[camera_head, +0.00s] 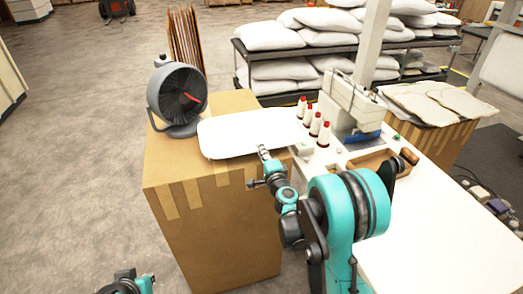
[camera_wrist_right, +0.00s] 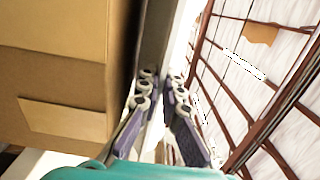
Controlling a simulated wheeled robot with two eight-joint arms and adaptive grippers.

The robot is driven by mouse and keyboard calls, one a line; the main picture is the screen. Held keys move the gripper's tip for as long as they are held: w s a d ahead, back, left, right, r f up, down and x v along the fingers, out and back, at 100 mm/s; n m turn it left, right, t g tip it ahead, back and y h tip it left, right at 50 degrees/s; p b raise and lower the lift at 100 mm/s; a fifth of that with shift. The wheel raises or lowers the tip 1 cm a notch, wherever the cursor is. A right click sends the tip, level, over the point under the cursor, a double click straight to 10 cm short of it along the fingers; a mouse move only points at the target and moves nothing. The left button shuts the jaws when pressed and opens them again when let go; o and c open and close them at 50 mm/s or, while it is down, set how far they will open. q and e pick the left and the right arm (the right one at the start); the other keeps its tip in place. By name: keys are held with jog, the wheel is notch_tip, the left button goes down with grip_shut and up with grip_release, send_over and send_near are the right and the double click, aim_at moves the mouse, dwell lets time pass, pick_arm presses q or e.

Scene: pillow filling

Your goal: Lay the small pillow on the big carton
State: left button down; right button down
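The small pillow (camera_head: 235,137) is a white, flat, rounded rectangle, level over the right part of the big carton's top in the head view. Its right end reaches toward the sewing table. My right gripper (camera_head: 263,153) is at its front edge. In the right wrist view, the fingers (camera_wrist_right: 161,95) are closed on either side of the pillow (camera_wrist_right: 153,40), seen edge-on. The big carton (camera_head: 215,215) is brown with tape strips, and its side (camera_wrist_right: 50,75) fills the left of the wrist view. Whether the pillow touches the carton is unclear. Only part of my left arm shows, bottom left.
A grey fan (camera_head: 178,100) stands on the carton's back left, close to the pillow. The white sewing table (camera_head: 425,215) to the right carries thread cones (camera_head: 315,123) and a sewing machine (camera_head: 350,105). Shelves of white pillows (camera_head: 325,40) stand behind. Floor at left is clear.

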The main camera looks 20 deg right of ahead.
jog(key=c, duration=1.4)
grip_release()
jog(key=shift+c, duration=0.2)
jog(key=o, duration=0.6)
jog(key=shift+s, duration=0.1)
jog(key=shift+c, duration=0.2)
jog(key=s+b, duration=0.1)
jog(key=s, duration=0.8)
jog(key=shift+d+b, duration=0.15)
jog(key=shift+b, duration=0.2)
